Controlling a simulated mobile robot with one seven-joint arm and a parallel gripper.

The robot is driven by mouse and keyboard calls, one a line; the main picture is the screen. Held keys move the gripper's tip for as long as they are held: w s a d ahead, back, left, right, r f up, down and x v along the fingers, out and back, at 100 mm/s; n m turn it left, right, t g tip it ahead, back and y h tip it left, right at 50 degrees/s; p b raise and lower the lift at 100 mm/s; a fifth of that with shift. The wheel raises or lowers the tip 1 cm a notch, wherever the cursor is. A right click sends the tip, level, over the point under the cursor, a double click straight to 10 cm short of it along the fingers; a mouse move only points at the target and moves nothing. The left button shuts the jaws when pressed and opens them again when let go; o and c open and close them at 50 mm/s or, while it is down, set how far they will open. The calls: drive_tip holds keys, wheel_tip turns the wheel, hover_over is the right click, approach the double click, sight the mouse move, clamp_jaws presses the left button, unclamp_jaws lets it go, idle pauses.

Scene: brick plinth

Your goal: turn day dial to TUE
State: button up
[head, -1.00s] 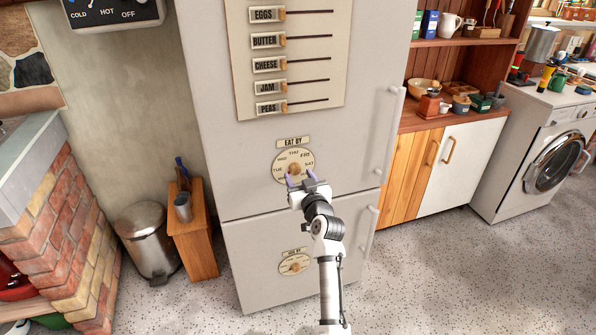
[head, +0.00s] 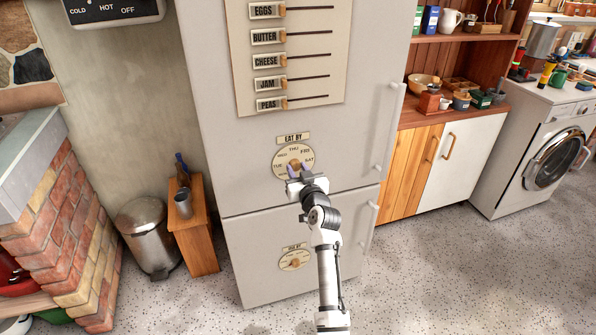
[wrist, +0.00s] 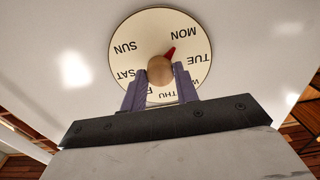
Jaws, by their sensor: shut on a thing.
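The day dial (head: 281,160), a cream disc under an EAT BY label, is on the upper door of the pale fridge. In the wrist view the dial (wrist: 135,30) appears upside down, with MON at upper right and TUE at right. Its round wooden knob (wrist: 160,69) has a red pointer (wrist: 170,51) aimed at about MON. My gripper (head: 299,171) is at the dial, its purple fingers on either side of the knob. In the wrist view my gripper (wrist: 160,84) is shut on the knob. The fingers hide part of the lower dial lettering.
A second, smaller dial (head: 295,260) is on the lower door. Sliders (head: 283,61) for foods are above. Door handles (head: 389,130) run down the right edge. A wooden stand (head: 196,235) and a steel bin (head: 148,235) stand left; floor at right is clear.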

drive_tip(key=m, duration=0.4)
drive_tip(key=shift+m, duration=0.3)
drive_tip(key=m, duration=0.4)
idle(0.6)
drive_tip(key=o, duration=1)
drive_tip(key=shift+s, duration=0.1)
drive_tip(key=b+v, duration=0.2)
drive_tip(key=v, duration=1.1)
drive_tip(key=shift+s+d+b, duration=0.15)
drive_tip(key=shift+s+b, duration=0.15)
drive_tip(key=shift+b, duration=0.1)
